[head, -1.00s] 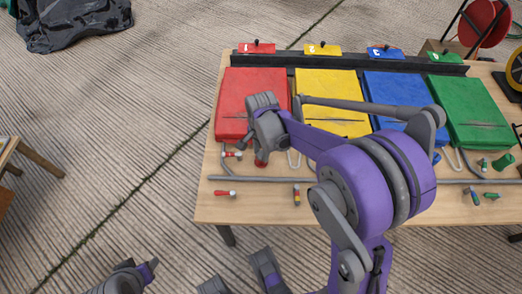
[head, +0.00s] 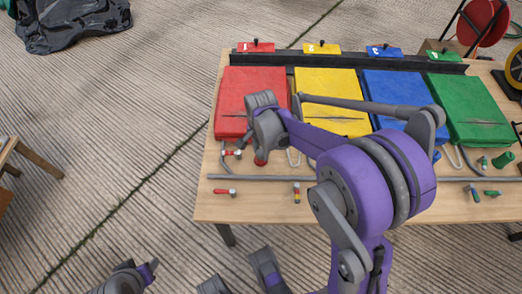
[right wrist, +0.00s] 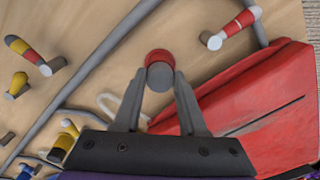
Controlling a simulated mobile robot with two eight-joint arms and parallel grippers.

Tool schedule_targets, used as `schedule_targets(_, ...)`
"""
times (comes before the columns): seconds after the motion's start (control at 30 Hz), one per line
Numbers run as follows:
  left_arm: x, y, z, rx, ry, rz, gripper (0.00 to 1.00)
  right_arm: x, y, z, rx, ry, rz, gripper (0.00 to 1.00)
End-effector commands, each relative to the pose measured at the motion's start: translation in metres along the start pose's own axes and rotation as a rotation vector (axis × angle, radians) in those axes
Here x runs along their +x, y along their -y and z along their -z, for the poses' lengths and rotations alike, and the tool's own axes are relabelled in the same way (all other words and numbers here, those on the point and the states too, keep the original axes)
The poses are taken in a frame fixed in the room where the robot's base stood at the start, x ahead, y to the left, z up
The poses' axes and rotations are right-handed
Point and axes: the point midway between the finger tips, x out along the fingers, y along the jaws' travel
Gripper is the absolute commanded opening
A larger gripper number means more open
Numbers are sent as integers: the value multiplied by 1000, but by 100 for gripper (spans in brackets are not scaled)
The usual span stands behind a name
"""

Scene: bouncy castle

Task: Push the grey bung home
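The grey bung (right wrist: 161,78) shows in the right wrist view as a short grey cylinder against a red, round collar (right wrist: 158,57). The red collar also shows just below my right gripper (head: 263,146) in the head view, where the gripper hides the bung. In the right wrist view the two fingers of my right gripper (right wrist: 160,83) flank the grey bung closely and appear shut on it. How deep the bung sits in the collar is hard to tell. No fingers of my left gripper show.
Red (head: 250,90), yellow (head: 325,88), blue (head: 395,90) and green (head: 470,105) pads lie on the wooden table (head: 240,212). A grey pipe (head: 350,179) runs along its front.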

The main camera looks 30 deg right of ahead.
Motion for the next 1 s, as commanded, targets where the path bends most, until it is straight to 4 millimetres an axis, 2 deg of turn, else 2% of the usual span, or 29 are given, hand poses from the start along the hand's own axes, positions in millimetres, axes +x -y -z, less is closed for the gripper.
schedule_targets(0.07,0,0,0,0,0,0,51,0,-3,-5,-1,10,-3,75)
schedule_targets(0.4,-22,0,8,0,-8,0,51,-73,-4,-4,0,0,3,75)
schedule_targets(0.6,-28,0,11,0,-10,0,51,-102,-4,-4,0,-4,5,75)
schedule_targets(0.73,-30,0,12,0,-11,0,51,-110,-4,-4,0,-5,5,75)
schedule_targets(1.0,-30,0,12,0,-11,0,51,-111,-4,-3,0,-5,5,75)
